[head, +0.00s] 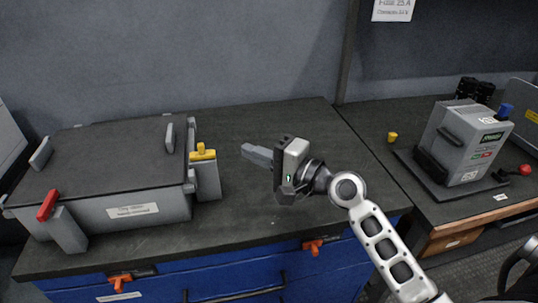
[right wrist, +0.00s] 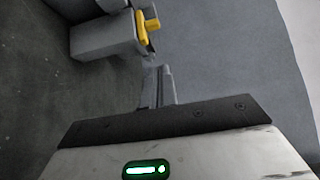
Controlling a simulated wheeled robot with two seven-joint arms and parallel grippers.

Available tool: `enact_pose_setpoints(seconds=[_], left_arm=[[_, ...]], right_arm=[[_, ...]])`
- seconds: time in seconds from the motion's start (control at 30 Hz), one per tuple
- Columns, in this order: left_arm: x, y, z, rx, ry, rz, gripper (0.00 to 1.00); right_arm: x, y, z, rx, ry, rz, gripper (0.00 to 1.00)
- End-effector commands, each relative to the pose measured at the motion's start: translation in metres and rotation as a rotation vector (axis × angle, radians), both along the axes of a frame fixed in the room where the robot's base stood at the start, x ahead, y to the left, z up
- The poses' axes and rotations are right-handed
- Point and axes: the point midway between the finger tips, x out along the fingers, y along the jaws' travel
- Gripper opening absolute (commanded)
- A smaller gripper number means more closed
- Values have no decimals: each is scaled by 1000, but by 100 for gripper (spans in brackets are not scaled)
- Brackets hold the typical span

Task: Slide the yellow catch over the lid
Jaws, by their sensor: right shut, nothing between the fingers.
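The yellow catch (head: 203,153) sits on top of a grey post at the right side of a grey box. The catch also shows in the right wrist view (right wrist: 146,27), at the upper middle. The dark lid (head: 95,158) lies flat on the box and looks closed. My right gripper (head: 246,150) is shut and empty, to the right of the yellow catch with a gap between them, its fingers pointing left toward it. In the right wrist view its fingers (right wrist: 157,85) are together, below the catch. My left gripper is not in view.
A red catch (head: 48,204) on a grey post stands at the box's front left. Lid handles (head: 169,137) stick up. The bench (head: 262,228) is clear right of the box. A grey device (head: 462,142) and a small yellow piece (head: 392,137) stand on the right bench.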

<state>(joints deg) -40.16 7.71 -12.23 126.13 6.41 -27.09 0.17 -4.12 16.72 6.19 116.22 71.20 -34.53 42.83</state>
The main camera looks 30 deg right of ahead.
Motion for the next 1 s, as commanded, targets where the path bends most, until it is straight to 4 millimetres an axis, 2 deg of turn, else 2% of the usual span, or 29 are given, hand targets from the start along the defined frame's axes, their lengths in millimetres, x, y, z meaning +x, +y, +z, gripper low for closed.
enact_pose_setpoints(seconds=[0.1, 0.2, 0.43, 0.9, 1.0], left_arm=[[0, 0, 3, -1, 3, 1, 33], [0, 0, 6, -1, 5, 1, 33], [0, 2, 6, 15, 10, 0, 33], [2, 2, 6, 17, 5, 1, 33], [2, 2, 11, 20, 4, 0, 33]], right_arm=[[24, 14, 2, 3, -2, 1, 0], [37, 26, 2, 4, 1, 3, 0], [43, 52, 1, 2, 1, 0, 0], [45, 58, 0, -1, 2, 0, 0], [47, 67, 1, 2, 3, 2, 0]])
